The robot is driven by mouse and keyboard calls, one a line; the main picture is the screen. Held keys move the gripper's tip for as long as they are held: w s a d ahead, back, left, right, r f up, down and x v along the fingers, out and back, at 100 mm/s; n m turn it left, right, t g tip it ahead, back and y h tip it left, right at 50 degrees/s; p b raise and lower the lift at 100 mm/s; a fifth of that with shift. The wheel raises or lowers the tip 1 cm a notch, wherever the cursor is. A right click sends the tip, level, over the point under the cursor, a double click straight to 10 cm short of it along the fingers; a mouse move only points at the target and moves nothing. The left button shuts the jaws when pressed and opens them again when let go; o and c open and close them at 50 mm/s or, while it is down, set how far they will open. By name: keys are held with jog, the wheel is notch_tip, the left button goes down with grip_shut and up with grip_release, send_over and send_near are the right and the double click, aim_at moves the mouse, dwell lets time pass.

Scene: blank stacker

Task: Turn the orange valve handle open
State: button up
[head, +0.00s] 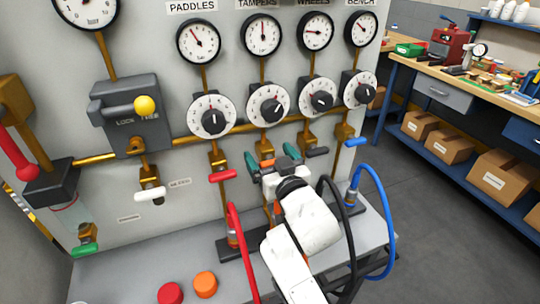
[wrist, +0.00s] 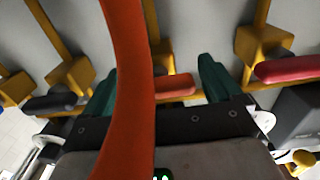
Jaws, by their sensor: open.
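The orange valve handle (head: 267,163) is a small lever on a brass valve, third from the right in the row on the grey panel. It lies roughly crosswise to its pipe. My gripper (head: 271,157) is in front of it, with green fingertips spread to either side. In the wrist view the orange handle (wrist: 176,85) shows between the open fingers of my gripper (wrist: 160,85), nearer the right finger. I cannot tell whether a finger touches it. An orange hose (wrist: 127,80) crosses the wrist view close to the camera and hides part of the scene.
A red handle (head: 222,176) is to the left, and a black handle (head: 318,152) and blue handle (head: 356,142) to the right. Dials (head: 212,115) sit above. A workbench (head: 430,75) stands at right.

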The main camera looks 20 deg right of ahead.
jog(key=shift+c, duration=0.3)
jog(key=c, duration=0.9)
jog(key=shift+n, duration=0.3)
jog(key=n+p, duration=0.2)
jog(key=n, duration=0.2)
jog(key=shift+a, duration=0.2)
jog(key=n+p, duration=0.2)
jog(key=n, duration=0.3)
jog(key=shift+a, duration=0.1)
jog(key=n+p, duration=0.2)
jog(key=n, duration=0.2)
jog(key=shift+f+n, duration=0.15)
jog(key=shift+n, duration=0.15)
jog(key=shift+a+f+n+p, duration=0.15)
jog(key=shift+n+p, duration=0.6)
jog(key=shift+n, duration=1.05)
jog(key=shift+f, duration=0.15)
